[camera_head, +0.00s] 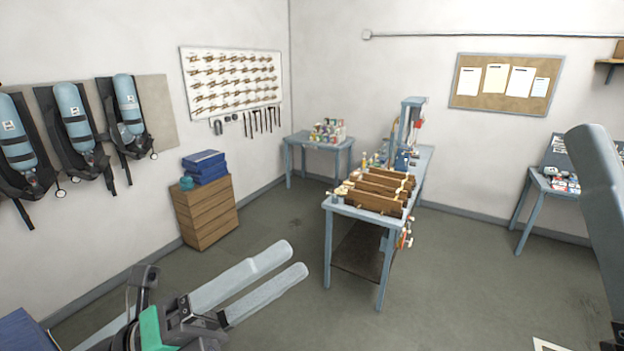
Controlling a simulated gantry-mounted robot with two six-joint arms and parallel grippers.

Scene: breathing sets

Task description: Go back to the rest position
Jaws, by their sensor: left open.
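The gripper is apart from the furniture in view.
A blue workbench (341,214) with wooden racks stands mid-room. A side table (541,182) is at the right. The floor (270,328) before the bench is clear.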

